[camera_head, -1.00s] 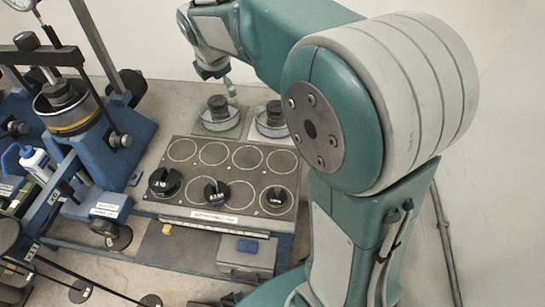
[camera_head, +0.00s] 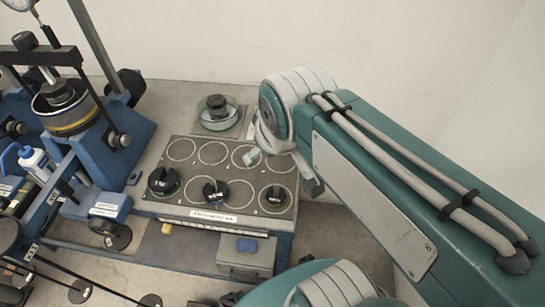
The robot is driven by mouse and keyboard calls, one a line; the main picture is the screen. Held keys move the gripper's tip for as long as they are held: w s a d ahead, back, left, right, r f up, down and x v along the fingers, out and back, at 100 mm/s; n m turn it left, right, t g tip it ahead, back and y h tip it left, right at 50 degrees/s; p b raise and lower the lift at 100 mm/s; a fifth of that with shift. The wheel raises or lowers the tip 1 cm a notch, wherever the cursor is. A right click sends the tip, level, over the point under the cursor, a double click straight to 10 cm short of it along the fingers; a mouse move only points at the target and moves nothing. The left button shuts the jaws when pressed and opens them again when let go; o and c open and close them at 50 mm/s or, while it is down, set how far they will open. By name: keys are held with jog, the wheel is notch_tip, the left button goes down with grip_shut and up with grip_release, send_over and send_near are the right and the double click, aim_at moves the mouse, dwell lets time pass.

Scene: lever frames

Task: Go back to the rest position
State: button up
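My arm folds in from the right, and its upper link fills the right side of the view. My gripper (camera_head: 254,157) shows only as a small pale tip beside the arm's grey wrist part, over the upper right circles of the dark panel (camera_head: 228,172). Its fingers are too small and too covered to tell whether they are open or shut. No held object shows. Three black slotted weights stand in the panel's front row: left (camera_head: 163,184), middle (camera_head: 215,194) and right (camera_head: 275,197).
A glass dish (camera_head: 218,118) with a black weight sits behind the panel. A blue press frame (camera_head: 97,148) with a white bottle (camera_head: 37,163) stands at left. A grey box (camera_head: 246,256) hangs at the bench front. White walls enclose the back and right.

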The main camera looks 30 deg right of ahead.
jog(key=shift+s+a+f+m, duration=0.1)
jog(key=shift+s+f+m, duration=0.25)
jog(key=shift+s+m, duration=0.35)
jog(key=shift+s+f+m, duration=0.3)
jog(key=shift+s+m, duration=0.3)
jog(key=shift+s, duration=0.15)
